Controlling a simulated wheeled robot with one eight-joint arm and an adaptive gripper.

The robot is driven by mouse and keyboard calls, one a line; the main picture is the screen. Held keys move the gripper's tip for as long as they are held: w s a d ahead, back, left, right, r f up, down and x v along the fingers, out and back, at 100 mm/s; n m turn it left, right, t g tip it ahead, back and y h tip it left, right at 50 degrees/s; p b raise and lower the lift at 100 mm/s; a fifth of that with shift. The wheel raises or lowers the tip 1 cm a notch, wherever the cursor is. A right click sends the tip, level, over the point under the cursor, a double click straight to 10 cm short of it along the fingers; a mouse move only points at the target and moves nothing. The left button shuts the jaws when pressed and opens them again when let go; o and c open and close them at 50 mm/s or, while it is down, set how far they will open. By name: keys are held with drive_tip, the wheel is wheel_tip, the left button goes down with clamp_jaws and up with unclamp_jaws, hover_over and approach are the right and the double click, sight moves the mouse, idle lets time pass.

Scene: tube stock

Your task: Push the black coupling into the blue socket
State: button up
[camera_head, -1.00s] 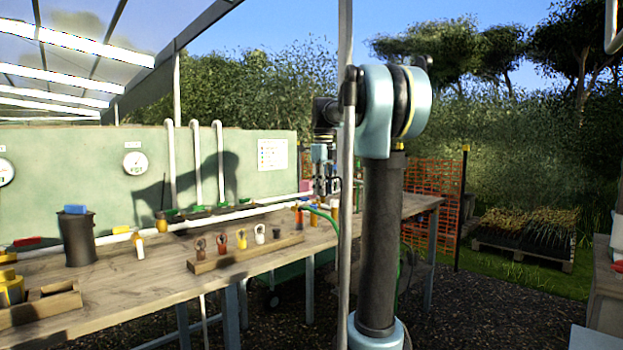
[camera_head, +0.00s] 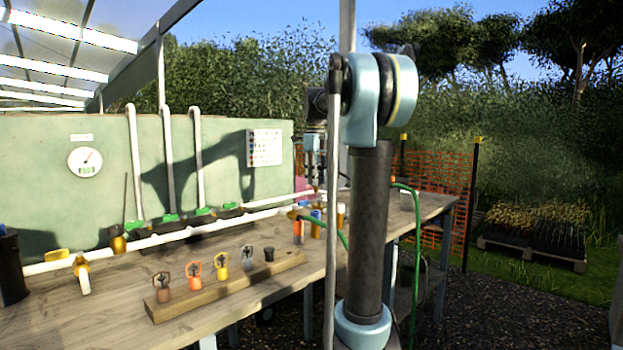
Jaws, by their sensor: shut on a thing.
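My gripper (camera_head: 317,180) is at the far end of the workbench, partly hidden behind a pale post. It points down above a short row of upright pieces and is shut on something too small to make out. A blue upright piece (camera_head: 316,225), which may be the blue socket, stands below it between an orange piece and the post. A small black piece (camera_head: 268,254) sits at the right end of a wooden rack (camera_head: 225,290). I cannot tell whether it or the held thing is the black coupling.
The rack also holds orange, yellow and grey clip-like pieces. An orange upright piece (camera_head: 298,232) stands left of the blue one. White pipes (camera_head: 170,236) run along the back. The bench (camera_head: 110,318) is bare in front.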

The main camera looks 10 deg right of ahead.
sight(315, 192)
drive_tip(key=shift+w+d+f, duration=0.15)
drive_tip(key=shift+d+f, duration=0.05)
drive_tip(key=shift+f, duration=0.15)
drive_tip(key=shift+a+f, duration=0.2)
drive_tip(key=shift+f, duration=2.3)
drive_tip(key=shift+f, duration=0.1)
drive_tip(key=shift+f, duration=1.85)
idle(0.5)
drive_tip(key=o, duration=1.1)
